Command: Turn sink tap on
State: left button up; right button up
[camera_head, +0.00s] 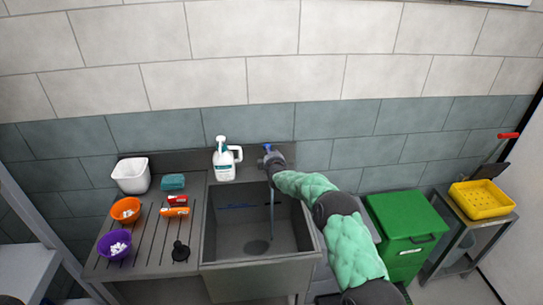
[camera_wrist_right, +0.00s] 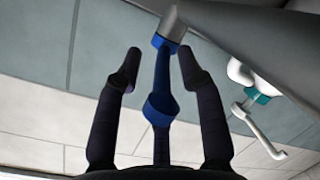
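The sink tap stands at the back rim of the grey sink basin (camera_head: 225,235), largely hidden by my right gripper (camera_head: 272,158). Its blue lever (camera_head: 267,148) shows just above the gripper. In the right wrist view the blue lever (camera_wrist_right: 163,75) stands between the dark fingers of my right gripper (camera_wrist_right: 160,68), with visible gaps on both sides, so the gripper is open around it. A thin bluish vertical streak (camera_head: 271,215) runs from below the tap into the basin and looks like water. My left gripper is not in view.
A white pump bottle (camera_head: 225,163) stands close left of the tap. The drainboard holds a white tub (camera_head: 131,175), a teal sponge (camera_head: 173,182), an orange bowl (camera_head: 126,209) and a purple bowl (camera_head: 114,245). A green bin (camera_head: 405,228) and a yellow basket (camera_head: 482,199) stand right.

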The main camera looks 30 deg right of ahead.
jog(key=shift+s+r, duration=0.1)
jog(key=v, duration=1.1)
jog(key=shift+s, duration=0.4)
jog(key=shift+a, duration=0.15)
